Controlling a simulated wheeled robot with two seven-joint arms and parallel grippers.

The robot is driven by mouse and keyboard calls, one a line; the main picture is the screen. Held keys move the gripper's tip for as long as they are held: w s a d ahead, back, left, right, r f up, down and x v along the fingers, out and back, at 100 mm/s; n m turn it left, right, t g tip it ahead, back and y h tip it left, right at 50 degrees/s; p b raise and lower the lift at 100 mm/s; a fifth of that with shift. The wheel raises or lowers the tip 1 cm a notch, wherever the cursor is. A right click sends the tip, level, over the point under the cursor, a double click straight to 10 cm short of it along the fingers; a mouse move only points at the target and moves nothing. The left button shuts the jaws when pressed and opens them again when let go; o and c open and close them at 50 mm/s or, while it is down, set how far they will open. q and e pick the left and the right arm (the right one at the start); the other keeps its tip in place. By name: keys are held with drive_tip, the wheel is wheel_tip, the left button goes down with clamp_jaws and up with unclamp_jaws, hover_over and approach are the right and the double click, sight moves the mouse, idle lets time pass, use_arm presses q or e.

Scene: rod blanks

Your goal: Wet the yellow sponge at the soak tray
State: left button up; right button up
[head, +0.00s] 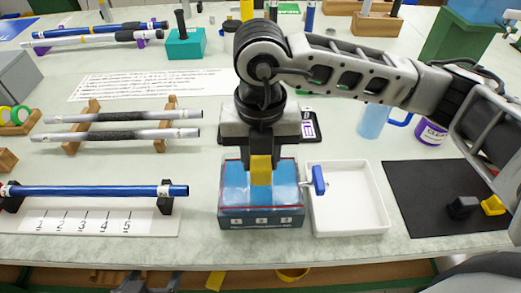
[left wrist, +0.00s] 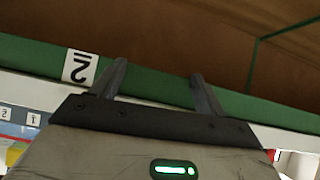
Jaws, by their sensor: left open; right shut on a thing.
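The yellow sponge (head: 260,172) is held upright between the fingers of my right gripper (head: 260,158), which points straight down. Its lower end is over the blue tray (head: 262,222), which has small white labels on its front and looks like the soak tray. I cannot tell whether the sponge touches what is in the tray. My left gripper (head: 145,284) is low at the bottom edge of the head view, below the table's front edge. In the left wrist view its two fingers (left wrist: 160,85) are apart with nothing between them.
A white tray (head: 376,228) with a blue-handled tool (head: 319,180) stands right of the blue tray. A black mat (head: 425,215) lies further right. A blue rod (head: 90,190) and two grey rods (head: 75,137) rest on holders at left. A jug (head: 372,122) stands behind.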

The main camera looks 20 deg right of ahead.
sight(260, 170)
wheel_tip(260, 170, down, 4)
drive_tip(key=b, duration=0.3)
drive_tip(key=shift+f, duration=0.1)
drive_tip(key=shift+f+b, duration=0.5)
drive_tip(key=shift+b, duration=0.25)
use_arm(q)
drive_tip(key=shift+w+d+f+n+t+h, duration=0.3)
drive_tip(key=shift+d+f, duration=0.15)
drive_tip(key=shift+f, duration=0.3)
drive_tip(key=shift+r, duration=0.15)
use_arm(e)
drive_tip(key=shift+r+p, duration=0.45)
drive_tip(key=shift+r, duration=0.25)
drive_tip(key=shift+r+p, duration=0.8)
drive_tip(key=shift+r, duration=0.6)
drive_tip(key=shift+r+p, duration=0.65)
drive_tip(key=shift+r, duration=0.55)
use_arm(q)
drive_tip(key=r, duration=0.2)
drive_tip(key=shift+s+a+r, duration=0.1)
drive_tip(key=shift+s+r, duration=0.2)
drive_tip(key=shift+s, duration=0.05)
